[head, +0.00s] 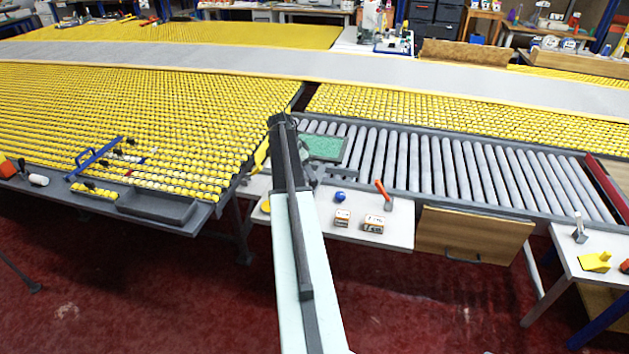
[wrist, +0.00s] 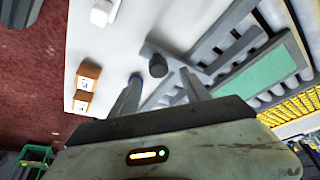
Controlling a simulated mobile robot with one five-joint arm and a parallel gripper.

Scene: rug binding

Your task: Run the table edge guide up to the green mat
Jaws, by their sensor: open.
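The green mat (head: 325,147) lies at the left end of the roller bed, just right of my arm. It also shows at the right of the wrist view (wrist: 265,82). A grey piece that looks like the table edge guide (wrist: 178,60) lies along the bed's edge, with a dark round knob standing up from it. Bare grey slats show between it and the mat, so they are apart. My gripper (wrist: 162,90) is open, its two fingers either side of the knob and slightly short of it. Contact cannot be told. In the head view my arm hides most of this.
A white side table (head: 385,236) holds two small boxes (head: 374,224), a blue ball (head: 340,197) and an orange-handled tool (head: 383,190). The rollers (head: 450,172) run clear to the right. A yellow-topped table (head: 120,110) with a grey tray (head: 157,205) stands left.

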